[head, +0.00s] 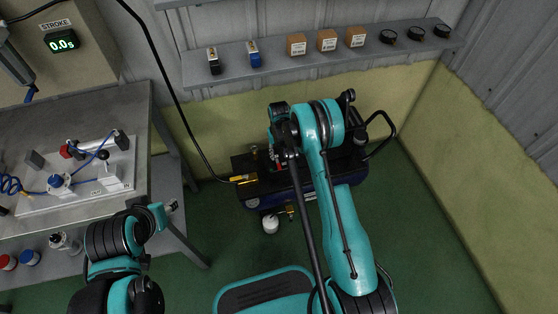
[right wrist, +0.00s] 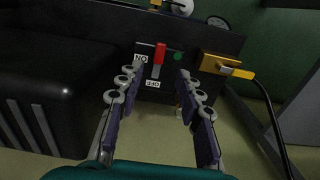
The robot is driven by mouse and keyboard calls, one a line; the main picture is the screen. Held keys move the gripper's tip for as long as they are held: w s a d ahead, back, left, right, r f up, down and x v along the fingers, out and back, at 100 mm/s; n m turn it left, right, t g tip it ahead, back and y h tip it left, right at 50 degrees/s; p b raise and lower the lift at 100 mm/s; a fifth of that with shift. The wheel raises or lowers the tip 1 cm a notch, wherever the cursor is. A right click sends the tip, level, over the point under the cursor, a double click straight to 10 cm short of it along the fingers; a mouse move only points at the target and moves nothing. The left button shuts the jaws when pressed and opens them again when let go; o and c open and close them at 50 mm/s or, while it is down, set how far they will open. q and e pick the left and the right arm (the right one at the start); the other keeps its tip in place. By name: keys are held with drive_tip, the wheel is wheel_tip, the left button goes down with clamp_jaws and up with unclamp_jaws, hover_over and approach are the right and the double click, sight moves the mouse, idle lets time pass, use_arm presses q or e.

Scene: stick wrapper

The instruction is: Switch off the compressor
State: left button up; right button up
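The compressor (head: 262,188) is a dark, blue-tanked machine on the floor by the back wall, partly hidden under my right arm. In the right wrist view its dark panel (right wrist: 120,40) carries a red switch lever (right wrist: 159,56) with an ON label (right wrist: 141,59) and an OFF label (right wrist: 152,84), both upside down. I cannot tell firmly which setting the lever is in. My right gripper (right wrist: 161,74) is open, its fingers on either side of the lever and apart from it. In the head view its fingers are mostly hidden.
A yellow valve (right wrist: 220,66) with a black hose sits right of the lever; a green light (right wrist: 178,56) is closer. A metal workbench (head: 128,112) stands at left. A wall shelf (head: 275,66) with small boxes hangs above. Green floor (head: 430,240) is clear at right.

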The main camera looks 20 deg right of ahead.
drive_tip(key=shift+r, duration=1.95)
drive_tip(key=s+a+r+t, duration=0.15)
drive_tip(key=s+r, duration=0.35)
drive_tip(key=r, duration=0.7)
drive_tip(key=s+r+t, duration=0.2)
drive_tip(key=s+r, duration=0.2)
drive_tip(key=r, duration=0.8)
drive_tip(key=s+r+t, duration=0.2)
drive_tip(key=s, duration=0.8)
drive_tip(key=s+a+r+t, duration=0.1)
drive_tip(key=s+r, duration=0.2)
drive_tip(key=s, duration=0.7)
drive_tip(key=shift+s+a+r+t, duration=0.2)
drive_tip(key=shift+s+r+t, duration=0.05)
drive_tip(key=shift+t, duration=0.1)
